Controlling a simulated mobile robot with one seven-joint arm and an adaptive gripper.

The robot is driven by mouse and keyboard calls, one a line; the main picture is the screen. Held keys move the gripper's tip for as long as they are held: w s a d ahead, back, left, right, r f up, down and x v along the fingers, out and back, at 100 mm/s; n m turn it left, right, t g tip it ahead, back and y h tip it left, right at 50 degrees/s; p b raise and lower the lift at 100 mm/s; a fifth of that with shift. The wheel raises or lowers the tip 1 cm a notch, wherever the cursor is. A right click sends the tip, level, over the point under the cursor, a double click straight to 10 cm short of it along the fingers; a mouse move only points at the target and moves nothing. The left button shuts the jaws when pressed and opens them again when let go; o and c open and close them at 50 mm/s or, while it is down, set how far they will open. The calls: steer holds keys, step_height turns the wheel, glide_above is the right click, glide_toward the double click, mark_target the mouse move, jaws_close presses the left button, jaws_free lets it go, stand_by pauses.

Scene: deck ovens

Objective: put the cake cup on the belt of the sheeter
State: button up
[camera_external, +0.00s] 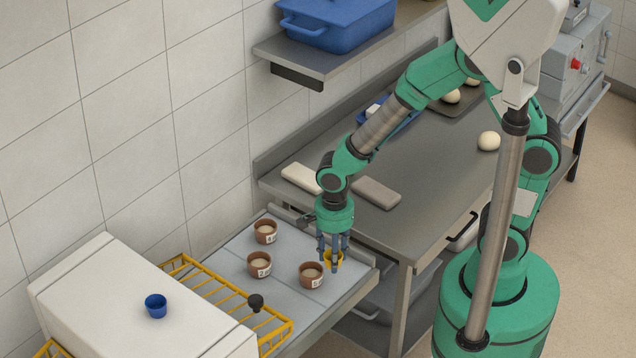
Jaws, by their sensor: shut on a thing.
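My gripper (332,264) points straight down over the right end of the sheeter's grey belt (293,248). It is shut on a small yellow cup (334,258), which I take to be the cake cup. The fingers hide part of the cup. It is low, at or just above the belt; I cannot tell whether it touches. The sheeter has a white housing (120,285) at the lower left and a yellow wire guard (215,298) across the belt.
Three brown cups with labels stand upright on the belt: one at the back (265,233), one at the left (259,265), one just left of my gripper (311,275). A blue cup (156,306) stands on the housing. A steel table (430,190) adjoins, holding grey (376,192) and cream blocks (301,178).

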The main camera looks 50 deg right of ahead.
steer(key=s+a+n, duration=0.2)
steer(key=s+a, duration=0.3)
steer(key=shift+w+d+f, duration=0.1)
steer(key=shift+f, duration=2.45)
steer(key=b, duration=0.1)
glide_above(278, 303)
steer(key=shift+f, duration=0.75)
steer(key=shift+d, duration=0.1)
steer(key=shift+f+b, duration=0.45)
steer(key=shift+f, duration=1.25)
steer(key=shift+f, duration=0.15)
